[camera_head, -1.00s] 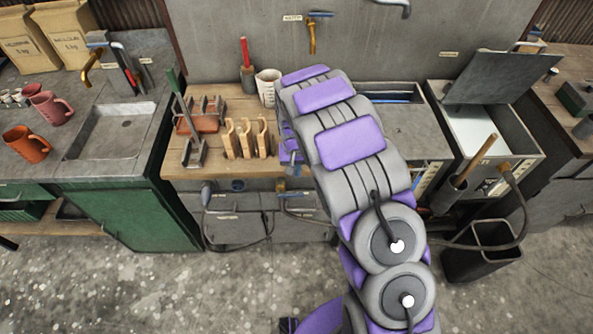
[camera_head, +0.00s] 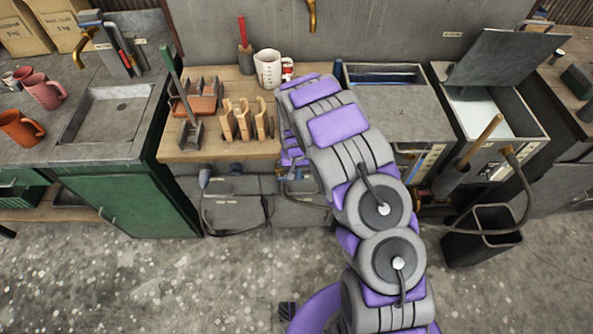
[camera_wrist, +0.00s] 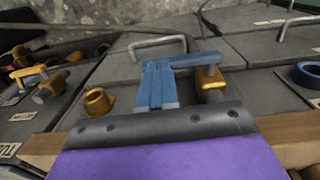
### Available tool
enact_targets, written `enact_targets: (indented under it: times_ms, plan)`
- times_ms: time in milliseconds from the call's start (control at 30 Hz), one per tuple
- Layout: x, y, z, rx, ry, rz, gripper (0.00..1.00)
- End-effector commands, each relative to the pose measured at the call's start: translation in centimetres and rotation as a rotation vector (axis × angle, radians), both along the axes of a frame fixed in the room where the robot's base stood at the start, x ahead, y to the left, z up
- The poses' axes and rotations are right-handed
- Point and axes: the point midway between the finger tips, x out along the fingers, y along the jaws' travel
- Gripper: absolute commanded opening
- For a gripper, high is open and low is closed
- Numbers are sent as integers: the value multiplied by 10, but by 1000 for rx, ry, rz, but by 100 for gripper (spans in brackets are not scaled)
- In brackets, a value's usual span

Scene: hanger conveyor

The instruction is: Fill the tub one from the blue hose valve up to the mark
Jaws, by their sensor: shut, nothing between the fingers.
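The blue hose valve shows in the wrist view as a blue lever (camera_wrist: 196,60) on a brass body (camera_wrist: 212,85). My gripper (camera_wrist: 156,66) is shut and empty, its blue-grey fingertips close beside the lever's left end. I cannot tell whether they touch. In the head view my arm covers most of the valve's area at the wooden bench's front. A grey basin with a blue inside edge (camera_head: 383,75) stands right of my arm. Another tub (camera_head: 486,112), with a raised lid, stands farther right. I cannot read which is tub one, and no fill mark is visible.
A wooden bench (camera_head: 215,150) holds wooden hooks (camera_head: 246,120) and a white jug (camera_head: 269,68). A hose (camera_head: 238,230) hangs at its front. A valve with a yellow handle (camera_wrist: 28,72) and drawer handles (camera_wrist: 158,40) are near my gripper. A dark bin (camera_head: 480,245) stands right.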

Motion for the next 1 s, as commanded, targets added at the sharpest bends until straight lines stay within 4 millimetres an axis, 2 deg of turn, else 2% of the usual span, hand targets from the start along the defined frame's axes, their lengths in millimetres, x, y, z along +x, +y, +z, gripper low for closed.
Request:
enact_targets:
  times_ms: [633, 1000]
  plan:
    - [-1, -4, -17, -3, 10, 0, 0]
    - [-3, -4, -5, -4, 15, 0, 0]
